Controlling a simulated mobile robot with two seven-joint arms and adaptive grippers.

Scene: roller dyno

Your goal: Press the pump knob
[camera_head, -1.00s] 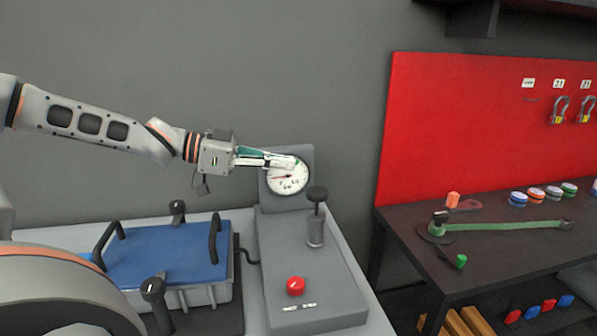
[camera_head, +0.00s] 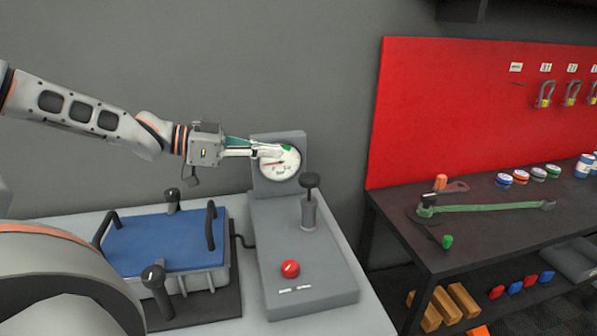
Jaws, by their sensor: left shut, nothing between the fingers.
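The pump knob (camera_head: 309,181) is a black round cap on a rod above a grey cylinder (camera_head: 308,214). It stands upright on a grey pump base (camera_head: 335,272). A round white gauge (camera_head: 284,167) on a grey plate stands behind it. My left gripper (camera_head: 280,151) is shut and empty. Its tips overlap the upper part of the gauge in the picture, above and left of the knob; I cannot tell whether they touch the gauge. A red button (camera_head: 290,268) sits at the front of the base. My right gripper is not in view.
A blue-topped box (camera_head: 165,245) with black handles and clamps stands left of the pump. To the right, a dark workbench (camera_head: 480,225) holds a green wrench (camera_head: 490,207) and several small jars. A red board (camera_head: 450,120) stands behind it.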

